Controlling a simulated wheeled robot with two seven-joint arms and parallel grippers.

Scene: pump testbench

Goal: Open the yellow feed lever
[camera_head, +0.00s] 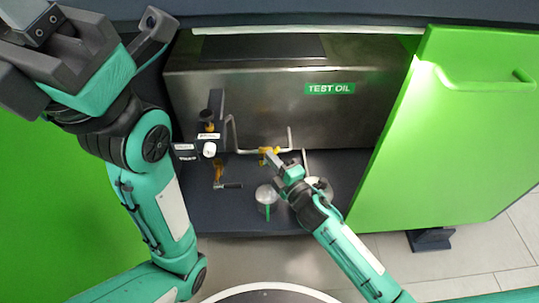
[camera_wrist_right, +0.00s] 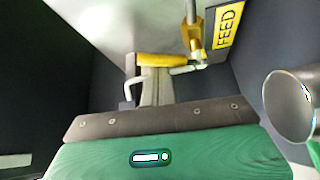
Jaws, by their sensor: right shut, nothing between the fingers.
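The yellow feed lever (camera_head: 269,151) sits on a thin pipe in front of the steel tank, low in the open cabinet. In the right wrist view the lever (camera_wrist_right: 163,60) lies crosswise below a yellow FEED label (camera_wrist_right: 228,24). My right gripper (camera_head: 272,157) is shut and empty, with its fingertips right at the lever. In the wrist view the fingers (camera_wrist_right: 152,75) point at the lever and partly overlap it; I cannot tell whether they touch. My left arm is raised at the upper left, and its gripper's jaw state is unclear.
The steel tank (camera_head: 270,110) carries a TEST OIL label (camera_head: 330,89). A green door (camera_head: 440,130) stands open at the right. A round metal cup (camera_head: 265,194) stands beside my right wrist.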

